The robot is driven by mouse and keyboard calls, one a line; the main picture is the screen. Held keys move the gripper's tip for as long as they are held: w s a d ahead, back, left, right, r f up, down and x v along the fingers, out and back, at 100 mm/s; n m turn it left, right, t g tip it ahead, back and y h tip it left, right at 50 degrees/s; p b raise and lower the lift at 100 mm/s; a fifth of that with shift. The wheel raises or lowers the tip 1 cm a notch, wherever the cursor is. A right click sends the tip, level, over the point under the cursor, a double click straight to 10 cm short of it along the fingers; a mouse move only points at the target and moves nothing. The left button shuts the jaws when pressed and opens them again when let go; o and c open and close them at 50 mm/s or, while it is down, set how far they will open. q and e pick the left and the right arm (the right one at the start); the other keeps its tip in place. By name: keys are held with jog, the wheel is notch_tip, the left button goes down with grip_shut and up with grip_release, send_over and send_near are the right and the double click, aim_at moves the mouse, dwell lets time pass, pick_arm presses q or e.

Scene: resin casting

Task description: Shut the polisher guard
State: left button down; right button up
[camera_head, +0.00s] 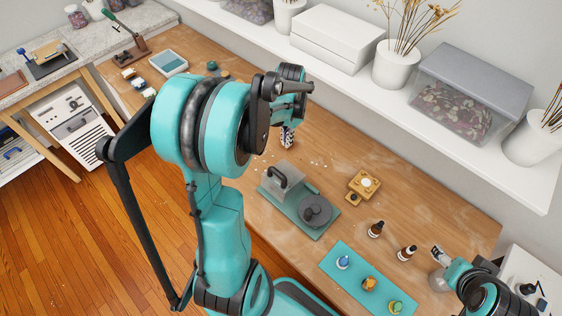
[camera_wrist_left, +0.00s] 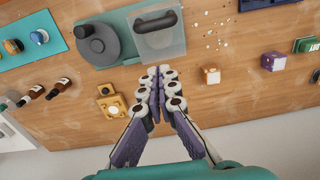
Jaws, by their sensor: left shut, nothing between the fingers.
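The polisher has a teal base (camera_head: 312,231) on the wooden bench, with a round dark grey wheel (camera_head: 317,211) on it. Its clear guard (camera_head: 279,181) with a dark handle stands beside the wheel and leaves it uncovered. In the left wrist view the guard (camera_wrist_left: 158,42) is at the top middle, with the wheel (camera_wrist_left: 98,45) to its left. My left gripper (camera_head: 288,138) is shut and empty, beyond the guard in the head view. Its fingertips (camera_wrist_left: 164,70) are close below the guard's edge in the left wrist view; contact cannot be told. My right gripper (camera_head: 437,251) is at the lower right; its fingers are too small to read.
A wooden block with a pale round top (camera_head: 365,182) lies right of the polisher. Two brown bottles (camera_head: 376,229) and a teal mat (camera_head: 345,276) with small coloured pieces are nearer. A white shelf (camera_head: 450,145) runs along the wall behind.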

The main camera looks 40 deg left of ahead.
aim_at(274, 183)
pick_arm(q)
jog(key=f, duration=0.3)
jog(key=s+f+b, duration=0.1)
jog(key=f, duration=0.6)
jog(key=shift+s+a+f+b, duration=0.2)
jog(key=shift+s+f+b, duration=0.1)
jog(key=shift+f+b, duration=0.1)
jog(key=shift+s+f, duration=0.45)
jog(key=shift+s, duration=0.15)
jog(key=shift+t, duration=0.7)
jog(key=s+b, duration=0.1)
jog(key=s+f+b, duration=0.2)
jog(key=shift+s+a, duration=0.15)
jog(key=shift+s, duration=0.25)
jog(key=shift+w, duration=0.1)
